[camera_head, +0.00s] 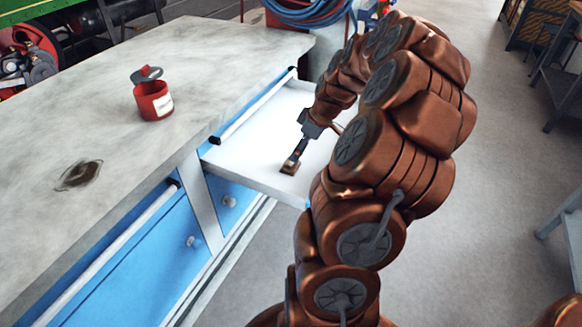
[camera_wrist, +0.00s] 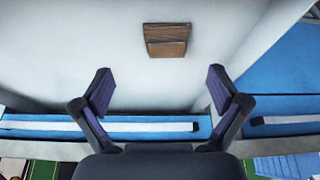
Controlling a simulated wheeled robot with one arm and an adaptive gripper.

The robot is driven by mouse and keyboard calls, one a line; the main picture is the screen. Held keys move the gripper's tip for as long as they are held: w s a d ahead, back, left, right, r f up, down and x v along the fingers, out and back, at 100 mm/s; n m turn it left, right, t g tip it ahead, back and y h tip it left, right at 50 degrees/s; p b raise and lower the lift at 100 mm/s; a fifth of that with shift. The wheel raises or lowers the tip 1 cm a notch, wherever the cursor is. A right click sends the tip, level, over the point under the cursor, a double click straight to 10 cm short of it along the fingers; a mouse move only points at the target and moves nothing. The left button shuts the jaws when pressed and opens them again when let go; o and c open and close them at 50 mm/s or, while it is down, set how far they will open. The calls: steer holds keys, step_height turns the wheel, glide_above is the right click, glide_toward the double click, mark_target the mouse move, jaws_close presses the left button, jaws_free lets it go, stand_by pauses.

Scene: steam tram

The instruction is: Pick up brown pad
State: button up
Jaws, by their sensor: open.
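The brown pad (camera_wrist: 166,40) is a small wood-brown block lying on the white floor of an open drawer (camera_head: 240,160). In the wrist view it sits at the top, beyond and between my fingertips, with clear space around it. My gripper (camera_wrist: 161,88) is open and empty, its two dark fingers spread apart. In the head view my gripper (camera_head: 294,160) reaches down into the drawer right by the pad (camera_head: 289,168), which it partly covers. I cannot tell from the head view how high the fingertips are above the pad.
The drawer belongs to a blue cabinet (camera_head: 150,245) with a grey worktop (camera_head: 215,55). A red tin (camera_head: 153,101) with its lid tilted up stands on the worktop, near a dark stain. The drawer looks otherwise empty. Open floor (camera_head: 500,150) lies to the right.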

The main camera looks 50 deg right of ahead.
steer(key=shift+s+a+x, duration=0.1)
steer(key=shift+a+x, duration=0.1)
steer(key=shift+x, duration=1.4)
steer(key=shift+s+a+x, duration=0.1)
steer(key=shift+a+x, duration=0.05)
steer(key=shift+x, duration=1.45)
steer(key=c, duration=1.2)
steer(key=shift+r, duration=0.1)
step_height(320, 180, up, 10)
steer(key=shift+f, duration=0.1)
steer(key=o, duration=0.5)
steer(key=c, duration=0.4)
steer(key=shift+a, duration=0.1)
